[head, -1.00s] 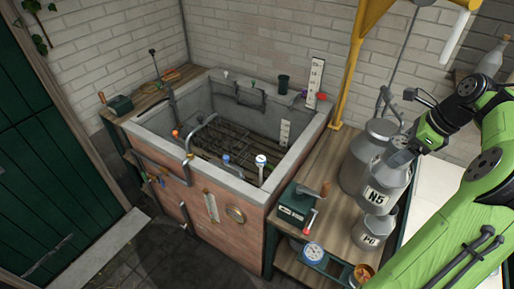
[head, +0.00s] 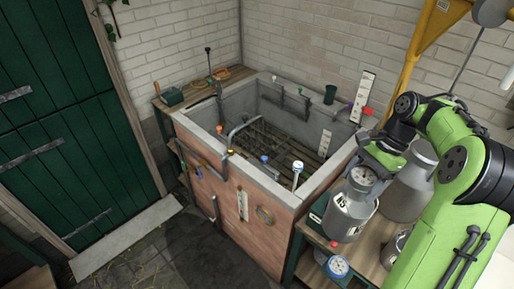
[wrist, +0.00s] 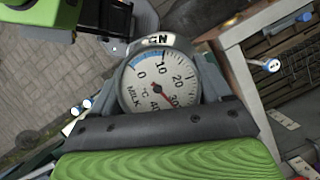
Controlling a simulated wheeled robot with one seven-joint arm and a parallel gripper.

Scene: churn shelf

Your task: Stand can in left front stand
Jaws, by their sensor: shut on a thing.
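The grey metal can (head: 345,217) marked N5 hangs from my gripper (head: 372,165), upright or nearly so, in front of the bench at the tank's right side. In the wrist view my gripper (wrist: 160,85) is shut at the can's top, with a round milk thermometer dial (wrist: 160,80) between the dark fingers and the label (wrist: 158,40) beyond it. The stone-rimmed brick tank (head: 268,205) is left of the can, with a slatted rack (head: 265,145) on its floor. The can is outside the tank. I cannot tell the left front stand apart from the other rack parts.
A larger grey can (head: 410,190) stands behind the held one, and a small can (head: 393,248) is partly hidden by my arm. A white-headed post (head: 297,168) rises at the tank's near right rim. A dial scale (head: 338,266) sits on the bench (head: 372,262). Floor (head: 150,245) is clear at left.

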